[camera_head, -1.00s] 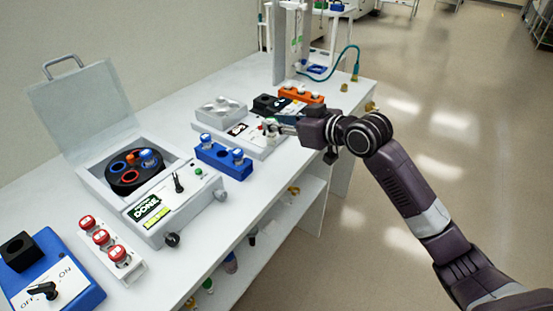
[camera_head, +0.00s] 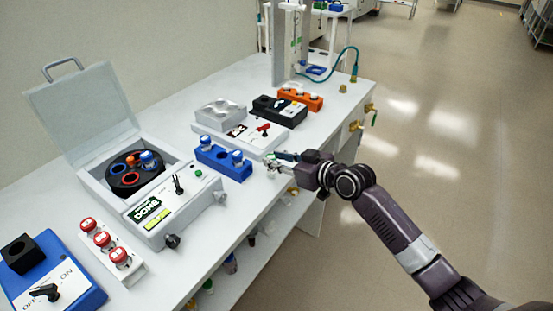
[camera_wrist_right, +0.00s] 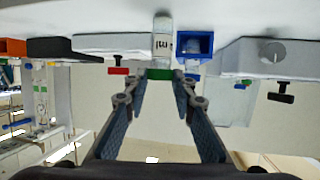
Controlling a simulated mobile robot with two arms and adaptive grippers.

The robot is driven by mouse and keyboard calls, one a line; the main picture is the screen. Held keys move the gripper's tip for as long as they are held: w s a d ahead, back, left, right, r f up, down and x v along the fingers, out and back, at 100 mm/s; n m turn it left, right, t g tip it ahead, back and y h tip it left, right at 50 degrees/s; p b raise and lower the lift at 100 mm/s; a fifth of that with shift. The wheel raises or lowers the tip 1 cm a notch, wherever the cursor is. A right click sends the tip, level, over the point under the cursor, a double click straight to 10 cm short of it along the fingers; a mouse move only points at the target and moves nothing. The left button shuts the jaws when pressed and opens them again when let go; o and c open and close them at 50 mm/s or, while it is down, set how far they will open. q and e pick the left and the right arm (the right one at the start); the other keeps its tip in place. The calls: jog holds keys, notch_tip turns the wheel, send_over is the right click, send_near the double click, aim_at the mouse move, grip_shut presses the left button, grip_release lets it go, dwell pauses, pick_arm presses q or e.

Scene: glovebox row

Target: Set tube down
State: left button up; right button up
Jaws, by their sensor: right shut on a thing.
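My right gripper (camera_head: 274,161) is in front of the blue rack (camera_head: 222,161), over the bench's front edge. In the right wrist view the gripper (camera_wrist_right: 159,78) is shut on a tube with a green cap (camera_wrist_right: 160,74) and a white, marked body (camera_wrist_right: 162,46). The fingers close at the cap; the tube's far end points away from the gripper. The blue rack (camera_wrist_right: 194,43) is right beside the tube in that view. My left gripper is not in view.
The open centrifuge (camera_head: 160,225) stands left of the rack. A grey device with a red switch (camera_head: 262,135), a black block (camera_head: 279,110) and an orange rack (camera_head: 300,98) stand behind. Red-capped tubes (camera_head: 102,239) are at the front left.

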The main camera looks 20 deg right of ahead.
jog(key=shift+f, duration=0.1)
jog(key=o, duration=1)
jog(key=shift+s, duration=0.1)
jog(key=b+v, duration=0.1)
jog(key=v, duration=1.1)
jog(key=shift+b, duration=0.35)
